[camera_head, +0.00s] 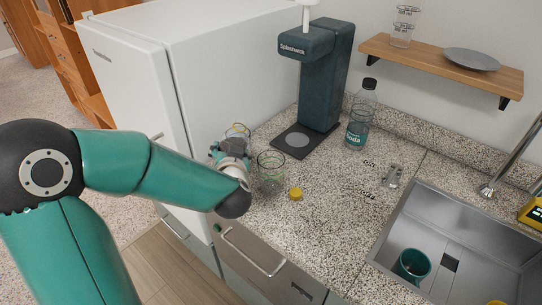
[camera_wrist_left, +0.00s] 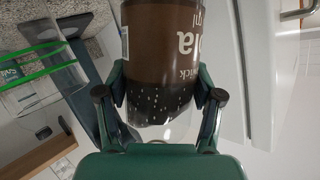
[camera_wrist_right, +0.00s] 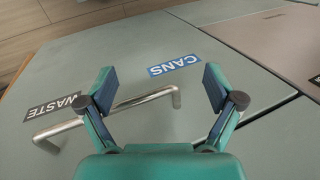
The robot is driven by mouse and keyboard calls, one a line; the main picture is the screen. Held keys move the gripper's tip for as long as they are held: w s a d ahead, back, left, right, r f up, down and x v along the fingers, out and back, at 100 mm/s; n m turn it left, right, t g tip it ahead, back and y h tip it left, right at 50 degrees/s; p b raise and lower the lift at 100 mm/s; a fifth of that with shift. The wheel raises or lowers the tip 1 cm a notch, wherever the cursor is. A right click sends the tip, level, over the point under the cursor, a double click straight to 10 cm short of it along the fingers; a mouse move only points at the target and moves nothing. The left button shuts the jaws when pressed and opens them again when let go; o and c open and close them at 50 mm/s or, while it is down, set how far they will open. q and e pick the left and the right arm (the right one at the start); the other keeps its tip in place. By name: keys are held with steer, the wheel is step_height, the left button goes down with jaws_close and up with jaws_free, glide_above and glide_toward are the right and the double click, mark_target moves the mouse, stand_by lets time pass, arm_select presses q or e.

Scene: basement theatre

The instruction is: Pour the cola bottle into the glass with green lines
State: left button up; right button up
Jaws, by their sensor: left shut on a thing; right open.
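My left gripper (camera_head: 236,150) is shut on the cola bottle (camera_wrist_left: 165,45), just left of the glass above the counter's left end. The bottle has a brown label with white letters, and dark bubbly liquid shows beside a clear part near my gripper. The head view mostly hides it behind my gripper, so its tilt is hard to tell. The glass with green lines (camera_head: 271,168) stands on the counter; green lines and clear glass (camera_wrist_left: 35,68) also show at the left wrist view's left edge. My right gripper (camera_wrist_right: 160,88) is open and empty before cabinet fronts.
A yellow cap (camera_head: 295,194) lies right of the glass. A dark drink machine (camera_head: 322,75) and a soda bottle (camera_head: 359,122) stand behind. A sink (camera_head: 452,250) holds a teal cup (camera_head: 413,265). A white fridge (camera_head: 140,70) is at left. A handle (camera_wrist_right: 110,115) crosses the labelled cabinet.

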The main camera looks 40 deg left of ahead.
arm_select(q)
steer(key=shift+w+d+f+m+y, duration=0.1)
steer(key=shift+m+y, duration=0.2)
steer(key=shift+m, duration=0.1)
steer(key=shift+w+d+r+m+y+p, duration=0.15)
steer(key=shift+r+m+y+p, duration=0.25)
steer(key=shift+r+m+p, duration=0.25)
steer(key=f+b, duration=0.1)
steer(key=f+m+b, duration=0.1)
steer(key=b, duration=0.1)
steer(key=shift+s+f+y, duration=0.2)
steer(key=shift+f+y, duration=0.1)
steer(key=shift+f, duration=0.05)
steer(key=shift+a+f+m+g, duration=0.2)
steer(key=shift+f+m+g, duration=0.05)
steer(key=shift+f+g, duration=0.1)
steer(key=shift+a+b, duration=0.15)
steer(key=shift+b, duration=0.15)
steer(key=shift+s+a+f+m+y+b, duration=0.2)
steer(key=shift+s+f+m+y+b, duration=0.1)
steer(key=shift+m+y+b, duration=0.3)
steer(key=shift+a+r+m+p, duration=0.1)
steer(key=shift+r+m+p, duration=0.2)
steer(key=shift+r+p, duration=0.3)
steer(key=shift+s+a+r+m+y+b, duration=0.15)
steer(key=shift+m+y+b, duration=0.15)
steer(key=shift+m, duration=0.3)
steer(key=shift+a+m+y+b, duration=0.15)
steer(key=shift+m+y, duration=0.15)
steer(key=shift+m, duration=0.3)
